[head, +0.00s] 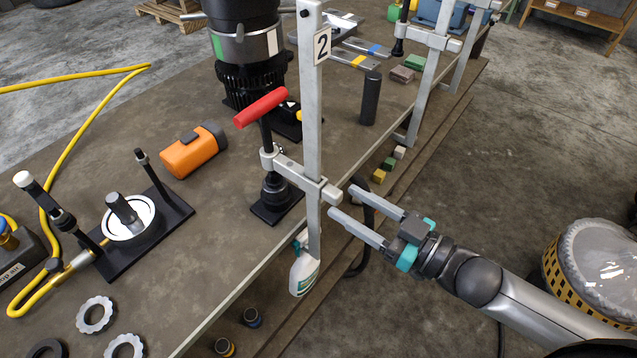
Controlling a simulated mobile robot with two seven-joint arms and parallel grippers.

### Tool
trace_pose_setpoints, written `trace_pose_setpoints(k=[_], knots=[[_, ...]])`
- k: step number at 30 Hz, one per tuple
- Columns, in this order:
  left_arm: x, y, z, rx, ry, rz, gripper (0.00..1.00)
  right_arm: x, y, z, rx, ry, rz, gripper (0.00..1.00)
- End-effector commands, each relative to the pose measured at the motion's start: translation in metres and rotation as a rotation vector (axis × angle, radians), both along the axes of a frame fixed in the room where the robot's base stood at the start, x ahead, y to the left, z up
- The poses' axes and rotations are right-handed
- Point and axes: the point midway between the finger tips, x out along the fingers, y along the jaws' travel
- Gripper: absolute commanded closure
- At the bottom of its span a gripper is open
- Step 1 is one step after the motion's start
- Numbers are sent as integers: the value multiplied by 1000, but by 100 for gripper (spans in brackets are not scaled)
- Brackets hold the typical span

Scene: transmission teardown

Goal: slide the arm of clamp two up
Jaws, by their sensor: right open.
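Clamp two (312,120) is an upright grey bar at the table edge, with a plate marked 2 (322,45) near its top. Its sliding arm (300,177) sits low on the bar and reaches left over the table. The arm carries a screw with a red handle (261,107) and a black foot (275,190) above a dark block. My right gripper (341,202) is open, its two grey fingers pointing left at the right end of the arm, close to the bar. Contact cannot be told. My left gripper is not in view.
A white bottle (304,272) is by the bar's lower end. Another clamp (431,75) is farther back. A drum (590,270) stands at right; floor between is open.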

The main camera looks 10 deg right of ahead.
Motion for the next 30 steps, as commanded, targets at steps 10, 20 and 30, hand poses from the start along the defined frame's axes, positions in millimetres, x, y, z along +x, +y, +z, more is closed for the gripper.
trace_pose_setpoints(k=[10,20,30], knots=[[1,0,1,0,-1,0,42,35,27,1,1,-3,-1,43],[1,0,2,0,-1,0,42,56,44,0,1,1,-1,43],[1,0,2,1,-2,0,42,58,46,0,0,1,0,43]])
